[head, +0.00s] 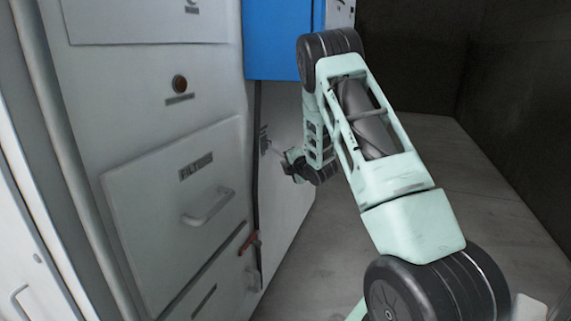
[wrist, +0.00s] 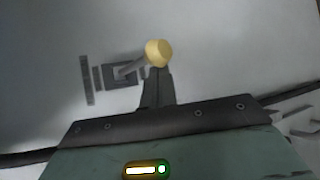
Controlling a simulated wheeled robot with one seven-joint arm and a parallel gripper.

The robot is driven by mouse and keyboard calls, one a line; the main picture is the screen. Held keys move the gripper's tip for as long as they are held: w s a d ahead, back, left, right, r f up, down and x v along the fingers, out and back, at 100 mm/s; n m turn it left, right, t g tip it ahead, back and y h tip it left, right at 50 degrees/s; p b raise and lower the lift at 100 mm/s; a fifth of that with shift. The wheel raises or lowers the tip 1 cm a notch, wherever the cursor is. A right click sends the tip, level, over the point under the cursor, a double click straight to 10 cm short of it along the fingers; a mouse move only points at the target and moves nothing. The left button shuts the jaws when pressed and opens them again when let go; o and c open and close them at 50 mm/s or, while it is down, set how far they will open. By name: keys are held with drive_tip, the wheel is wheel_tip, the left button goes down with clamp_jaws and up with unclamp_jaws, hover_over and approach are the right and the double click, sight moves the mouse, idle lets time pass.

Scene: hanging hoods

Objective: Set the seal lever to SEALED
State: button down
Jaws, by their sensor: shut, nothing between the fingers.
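A lever with a pale yellow round knob (wrist: 158,52) shows in the wrist view, its short grey arm running left toward dark markings (wrist: 112,75) on a light panel. The markings are too blurred to read, so I cannot tell the lever's setting. My gripper (wrist: 157,80) is shut, with its fingers pointing at the knob and their tips just below it in the picture. I cannot tell whether they touch it. In the head view my gripper (head: 287,163) is close to the cabinet's right-hand panel, where dark markings (head: 263,140) show.
A grey cabinet stands at the left with a drawer labelled FILTERS (head: 150,215), its bar handle (head: 208,207) and a red handle (head: 249,243) lower down. A blue panel (head: 278,38) is above. Open floor (head: 400,225) lies to the right.

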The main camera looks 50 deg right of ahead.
drive_tip(key=shift+r, duration=0.2)
wheel_tip(320, 180, up, 7)
drive_tip(key=n+g+h+p, duration=0.1)
drive_tip(key=n+g+p, duration=0.2)
drive_tip(key=g+p, duration=0.4)
drive_tip(key=p, duration=0.7)
drive_tip(key=shift+s+d+r+n+g+h, duration=0.2)
drive_tip(key=shift+s+n+g+h, duration=0.1)
drive_tip(key=shift+n, duration=0.1)
drive_tip(key=shift+r, duration=0.1)
drive_tip(key=shift+a+r+p, duration=0.1)
drive_tip(key=shift+r+p, duration=0.6)
drive_tip(key=shift+p, duration=0.15)
